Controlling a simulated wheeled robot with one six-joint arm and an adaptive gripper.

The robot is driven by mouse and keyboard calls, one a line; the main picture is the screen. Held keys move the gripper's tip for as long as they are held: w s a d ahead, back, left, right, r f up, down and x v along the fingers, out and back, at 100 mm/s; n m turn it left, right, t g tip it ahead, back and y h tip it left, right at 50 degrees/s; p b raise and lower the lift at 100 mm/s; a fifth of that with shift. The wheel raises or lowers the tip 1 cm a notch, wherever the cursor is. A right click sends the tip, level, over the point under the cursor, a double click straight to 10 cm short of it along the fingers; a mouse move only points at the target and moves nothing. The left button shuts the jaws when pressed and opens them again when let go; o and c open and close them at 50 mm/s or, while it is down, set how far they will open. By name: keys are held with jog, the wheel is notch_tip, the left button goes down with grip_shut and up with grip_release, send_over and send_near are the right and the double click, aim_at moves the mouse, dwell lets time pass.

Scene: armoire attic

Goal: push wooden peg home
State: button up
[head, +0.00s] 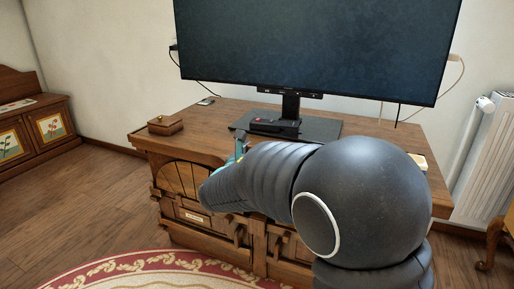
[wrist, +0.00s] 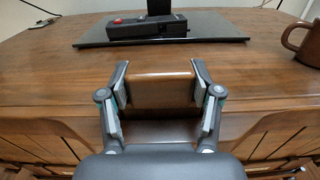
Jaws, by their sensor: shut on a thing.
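My gripper (wrist: 160,95) is at the front edge of the wooden cabinet's top, its two fingers a good way apart. Between them is a smooth brown wooden block (wrist: 160,93), which I take to be the wooden peg, and the fingers are shut on its sides. Its colour is close to the cabinet wood, so its lower end and any hole under it cannot be made out. In the head view my arm hides most of the gripper and all of the peg.
The cabinet top (head: 205,125) carries a TV on a black stand (head: 318,128), a black device with a red spot (wrist: 147,28) and a small wooden box (head: 165,125) at left. A brown mug (wrist: 304,43) stands at right in the wrist view. A red-bordered rug (head: 130,265) lies in front.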

jog(key=shift+f, duration=0.75)
jog(key=o, duration=1.3)
jog(key=shift+o, duration=0.2)
jog(key=shift+s, duration=0.1)
jog(key=v, duration=1.2)
